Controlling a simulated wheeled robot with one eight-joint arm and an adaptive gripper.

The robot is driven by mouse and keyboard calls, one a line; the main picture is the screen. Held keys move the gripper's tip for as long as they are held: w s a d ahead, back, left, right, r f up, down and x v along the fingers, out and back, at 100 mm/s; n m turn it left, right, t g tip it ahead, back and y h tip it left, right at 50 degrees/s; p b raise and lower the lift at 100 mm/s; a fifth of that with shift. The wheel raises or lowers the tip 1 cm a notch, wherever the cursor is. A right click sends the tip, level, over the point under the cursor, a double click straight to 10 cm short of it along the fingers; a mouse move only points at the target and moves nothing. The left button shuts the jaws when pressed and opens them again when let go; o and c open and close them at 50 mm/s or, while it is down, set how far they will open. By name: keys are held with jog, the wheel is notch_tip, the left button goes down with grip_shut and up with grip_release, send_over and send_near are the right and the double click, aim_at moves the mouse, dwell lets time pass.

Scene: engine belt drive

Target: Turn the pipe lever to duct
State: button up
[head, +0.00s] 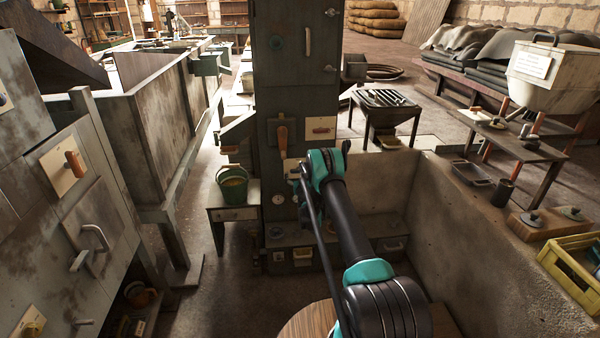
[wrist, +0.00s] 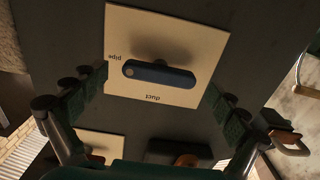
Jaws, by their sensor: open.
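The pipe lever (wrist: 160,73) is a dark blue, rounded bar on a cream plate in the wrist view. It lies roughly level in the picture, one end near the word "pipe" at left; "duct" is printed below it. My gripper (wrist: 158,98) is open, its dark green-padded fingers either side of the plate, with nothing between them touching the lever that I can see. In the head view my gripper (head: 305,195) is at the dark cabinet (head: 295,70), beside a cream plate (head: 291,168) partly hidden by my arm.
A plate with a red handle (head: 320,128) and a wooden handle (head: 282,138) sit above on the cabinet. A green bucket (head: 232,184) stands on a small bench at left. A concrete wall (head: 480,235) runs along the right. Open floor lies left of the cabinet.

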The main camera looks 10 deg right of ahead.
jog(key=shift+w, duration=0.1)
jog(key=shift+c, duration=0.6)
jog(key=c, duration=1)
jog(key=shift+c, duration=0.2)
